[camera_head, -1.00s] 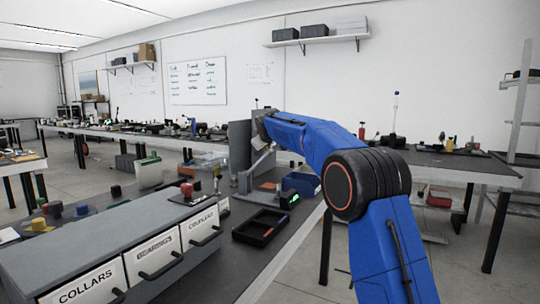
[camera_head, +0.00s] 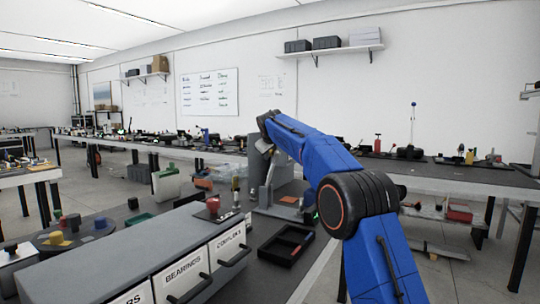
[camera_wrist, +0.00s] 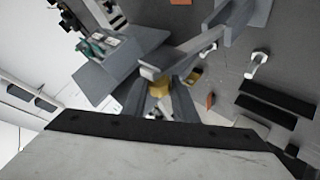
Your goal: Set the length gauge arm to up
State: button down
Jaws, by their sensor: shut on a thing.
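The length gauge is a grey stand with upright plates (camera_head: 285,176) on the bench, beyond the black tray. Its light grey arm (camera_head: 269,171) stands steeply raised beside the plates, with its top close under my wrist. In the wrist view the gauge arm looks like a long pale bar (camera_wrist: 188,56) running up and right from the jaws. My gripper (camera_wrist: 158,92) is shut on the gauge arm, with a yellow part showing between the fingers. The exact contact is partly hidden. In the head view my wrist covers most of the gripper.
A grey drawer unit (camera_head: 150,250) fills the near left of the bench. A black tray (camera_head: 286,245) lies in front of the gauge. A long bench (camera_head: 440,172) runs along the back wall.

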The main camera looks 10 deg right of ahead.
jog(key=shift+w+a+r, duration=0.1)
jog(key=shift+a+r, duration=0.05)
jog(key=shift+a, duration=0.05)
jog(key=c, duration=1.5)
grip_release()
jog(key=v, duration=1.7)
jog(key=shift+s, duration=0.2)
